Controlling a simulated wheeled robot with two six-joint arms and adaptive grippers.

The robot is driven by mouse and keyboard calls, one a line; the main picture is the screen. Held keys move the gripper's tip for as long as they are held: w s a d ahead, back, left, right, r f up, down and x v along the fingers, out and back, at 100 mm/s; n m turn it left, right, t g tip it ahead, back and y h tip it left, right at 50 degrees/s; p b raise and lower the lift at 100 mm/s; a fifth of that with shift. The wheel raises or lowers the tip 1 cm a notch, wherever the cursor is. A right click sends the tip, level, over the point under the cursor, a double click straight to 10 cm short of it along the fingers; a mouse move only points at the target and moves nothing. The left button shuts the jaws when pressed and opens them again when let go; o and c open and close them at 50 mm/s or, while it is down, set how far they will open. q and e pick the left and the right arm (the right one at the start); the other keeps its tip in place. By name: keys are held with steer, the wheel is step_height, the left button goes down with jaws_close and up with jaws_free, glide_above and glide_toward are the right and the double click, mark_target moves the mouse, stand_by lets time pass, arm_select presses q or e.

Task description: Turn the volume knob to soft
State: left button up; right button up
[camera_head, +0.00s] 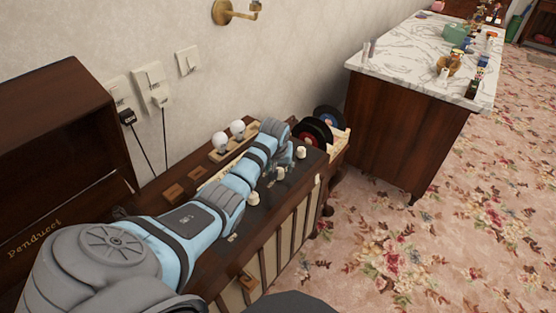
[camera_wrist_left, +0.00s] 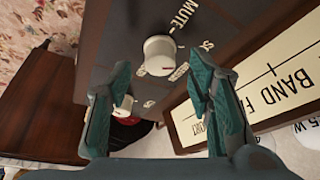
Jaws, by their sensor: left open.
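A white round knob (camera_wrist_left: 160,54) stands on the dark panel (camera_wrist_left: 115,35) in the left wrist view. The word MUTE and lettering starting "SO" are printed beside it, and a small label is at its edge. My left gripper (camera_wrist_left: 161,78) is open, its fingers on either side of the view below this knob. They do not grip it. A second white knob (camera_wrist_left: 123,106) is partly behind the left finger. In the head view my left arm reaches over the radio cabinet (camera_head: 312,203), where several white knobs (camera_head: 301,152) show. My right gripper is not in view.
A cream dial panel with BAND lettering (camera_wrist_left: 270,75) lies right of the knob. Behind the cabinet's far end are records (camera_head: 318,131). A marble-topped counter (camera_head: 400,68) stands further right. Two white bulbs (camera_head: 237,129) stand near the wall. Floral carpet (camera_head: 400,245) is clear at right.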

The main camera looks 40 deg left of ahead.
arm_select(q)
steer(key=v, duration=1)
